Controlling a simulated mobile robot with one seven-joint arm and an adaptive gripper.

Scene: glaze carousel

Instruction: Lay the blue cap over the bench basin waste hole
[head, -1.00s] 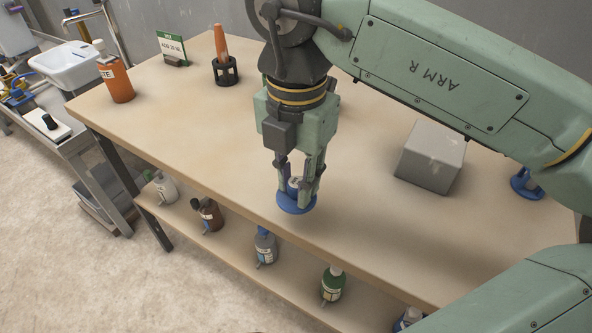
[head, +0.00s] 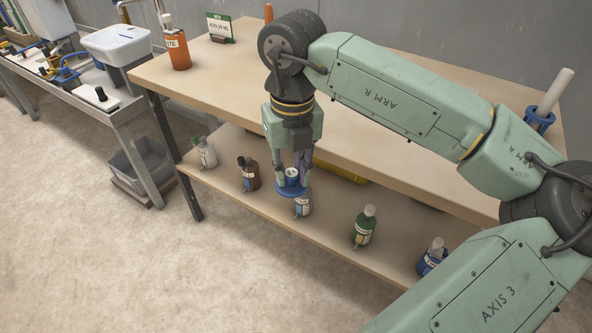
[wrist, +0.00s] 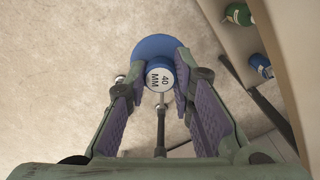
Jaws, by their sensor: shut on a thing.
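The blue cap is a flat blue disc (wrist: 155,48) with a raised round knob whose top is white and marked "40 MM". My gripper (head: 291,180) is shut on the knob, and the disc hangs below the fingertips. In the head view it is in front of the bench's front edge, above or before the lower shelf. The wrist view shows bare floor beneath the cap.
An orange bottle (head: 177,50) and a green-topped sign (head: 219,27) stand on the bench top (head: 215,80). Several small bottles, including a green one (head: 363,228), line the lower shelf (head: 330,222). Open floor lies at left.

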